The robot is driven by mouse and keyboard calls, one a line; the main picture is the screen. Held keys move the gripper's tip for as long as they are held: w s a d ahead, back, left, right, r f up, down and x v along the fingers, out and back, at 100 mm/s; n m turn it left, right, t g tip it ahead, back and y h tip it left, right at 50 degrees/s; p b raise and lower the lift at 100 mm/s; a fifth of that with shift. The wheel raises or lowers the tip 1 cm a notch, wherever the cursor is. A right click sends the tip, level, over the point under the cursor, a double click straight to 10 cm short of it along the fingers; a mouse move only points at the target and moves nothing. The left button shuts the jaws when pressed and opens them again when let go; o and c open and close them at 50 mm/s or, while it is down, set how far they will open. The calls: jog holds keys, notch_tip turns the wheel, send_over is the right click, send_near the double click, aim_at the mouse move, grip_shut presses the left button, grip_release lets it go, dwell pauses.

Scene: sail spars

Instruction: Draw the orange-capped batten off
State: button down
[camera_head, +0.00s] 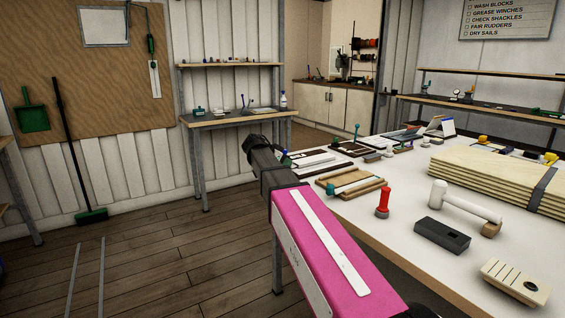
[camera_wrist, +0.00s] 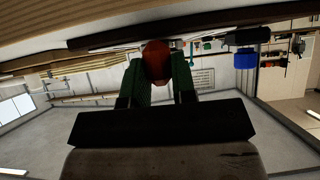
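The orange-capped batten shows in the wrist view only as its round orange-red cap (camera_wrist: 157,60), near the top middle. My gripper (camera_wrist: 160,75) has two dark green fingers, one close on each side of this cap, with no clear gap between cap and fingers. It looks shut on the batten at the cap. The batten's length behind the cap is hidden. In the head view my pink arm reaches up and left from the bottom; my gripper and the batten do not show there.
A white-topped table (camera_head: 400,225) stands right of my arm. On it are a red-handled tool (camera_head: 383,203), a white mallet (camera_head: 462,203), a dark block (camera_head: 442,240) and a stack of pale boards (camera_head: 490,172). The wooden floor (camera_head: 160,265) at left is mostly clear.

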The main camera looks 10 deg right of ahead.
jog(key=shift+s+a, duration=0.25)
jog(key=shift+a, duration=0.25)
jog(key=shift+s+a, duration=0.2)
jog(key=shift+a, duration=0.3)
dwell(0.6)
